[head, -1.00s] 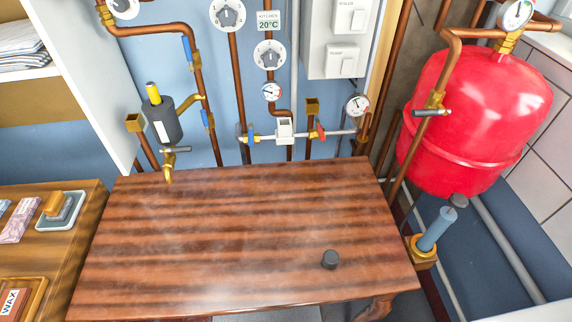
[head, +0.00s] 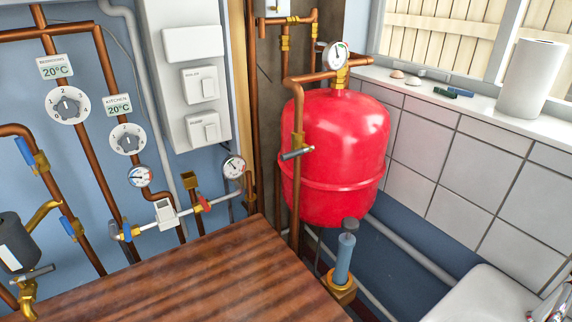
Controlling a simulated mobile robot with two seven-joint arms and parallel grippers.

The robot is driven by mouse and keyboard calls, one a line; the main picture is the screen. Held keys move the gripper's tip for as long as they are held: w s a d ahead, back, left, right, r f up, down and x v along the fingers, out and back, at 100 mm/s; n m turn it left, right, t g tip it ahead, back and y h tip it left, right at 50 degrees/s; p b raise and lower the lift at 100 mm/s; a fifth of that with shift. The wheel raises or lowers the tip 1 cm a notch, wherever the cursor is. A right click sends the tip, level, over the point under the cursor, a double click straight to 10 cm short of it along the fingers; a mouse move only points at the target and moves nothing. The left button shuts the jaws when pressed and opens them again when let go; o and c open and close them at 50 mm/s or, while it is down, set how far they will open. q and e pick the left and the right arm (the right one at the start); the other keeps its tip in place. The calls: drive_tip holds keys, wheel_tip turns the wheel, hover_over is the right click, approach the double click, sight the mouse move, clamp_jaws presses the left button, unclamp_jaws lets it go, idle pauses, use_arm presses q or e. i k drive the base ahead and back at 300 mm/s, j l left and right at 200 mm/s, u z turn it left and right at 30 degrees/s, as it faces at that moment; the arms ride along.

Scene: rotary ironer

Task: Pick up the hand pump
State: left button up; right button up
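The hand pump (head: 344,260) appears to be the blue-grey cylinder with a dark grey knob on top, seen in the head view below centre right. Neither of my grippers shows in the head view.
The wooden table (head: 215,280) fills the lower left, its visible top bare. Copper pipes (head: 297,180) run close left of the pump. A grey pipe (head: 415,258) passes behind it, and a white basin (head: 485,300) stands at lower right.

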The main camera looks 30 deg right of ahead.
sight(340, 276)
drive_tip(key=l+z, duration=0.1)
drive_tip(key=z, duration=0.75)
drive_tip(key=i+l+z, duration=0.1)
drive_tip(key=z, duration=0.35)
